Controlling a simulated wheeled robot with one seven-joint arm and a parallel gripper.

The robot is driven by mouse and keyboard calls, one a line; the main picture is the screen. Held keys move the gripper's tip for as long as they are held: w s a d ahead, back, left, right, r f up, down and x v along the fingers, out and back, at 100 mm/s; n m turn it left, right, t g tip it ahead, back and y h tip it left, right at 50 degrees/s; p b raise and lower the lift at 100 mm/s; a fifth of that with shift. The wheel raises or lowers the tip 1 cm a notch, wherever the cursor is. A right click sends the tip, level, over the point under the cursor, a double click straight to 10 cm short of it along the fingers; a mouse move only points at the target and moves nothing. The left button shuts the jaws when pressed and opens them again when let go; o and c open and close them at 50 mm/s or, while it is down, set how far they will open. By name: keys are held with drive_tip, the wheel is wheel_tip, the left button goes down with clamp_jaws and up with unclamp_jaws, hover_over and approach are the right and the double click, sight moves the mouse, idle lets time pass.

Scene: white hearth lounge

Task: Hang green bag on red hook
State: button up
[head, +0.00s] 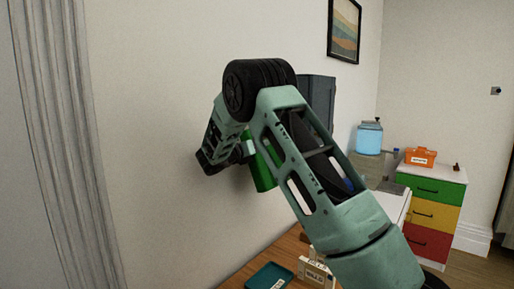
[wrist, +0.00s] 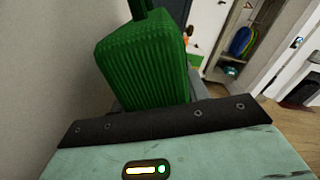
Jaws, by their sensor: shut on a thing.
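The green bag (head: 263,172) hangs beside the white wall in the head view, partly hidden behind my arm. In the wrist view the bag (wrist: 145,65) is large and ribbed, with a strap rising out of the top of the picture. My gripper (head: 241,153) is shut on the bag and holds it up in the air, close to the wall. The fingertips are mostly hidden, so the exact grip point on the bag cannot be made out. I cannot pick out a red hook in either view.
A wooden table (head: 285,247) below holds a teal tray (head: 269,276) and a small white sign (head: 316,274). A chest with green, yellow and red drawers (head: 436,213) stands at right, carrying an orange toolbox (head: 420,156). A grey curtain (head: 62,140) hangs at left.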

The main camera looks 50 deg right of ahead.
drive_tip(key=o, duration=1.1)
drive_tip(key=shift+f, duration=0.1)
drive_tip(key=shift+o, duration=0.2)
drive_tip(key=s+a+b, duration=0.1)
drive_tip(key=a+b, duration=0.4)
drive_tip(key=a, duration=1.2)
drive_tip(key=shift+s+a, duration=0.2)
drive_tip(key=s+a+f+m+y, duration=0.5)
drive_tip(key=s+a+f+y, duration=0.5)
drive_tip(key=s+a+f, duration=0.5)
drive_tip(key=s+a+f+m+g+y, duration=0.1)
drive_tip(key=s+a+f+m+y, duration=0.2)
drive_tip(key=s+a+m+y, duration=0.5)
drive_tip(key=s+a+m, duration=0.2)
drive_tip(key=s+a, duration=0.8)
drive_tip(key=s, duration=0.3)
drive_tip(key=shift+s+f+m+g+y, duration=0.3)
drive_tip(key=shift+f+m, duration=0.1)
drive_tip(key=shift+a, duration=0.1)
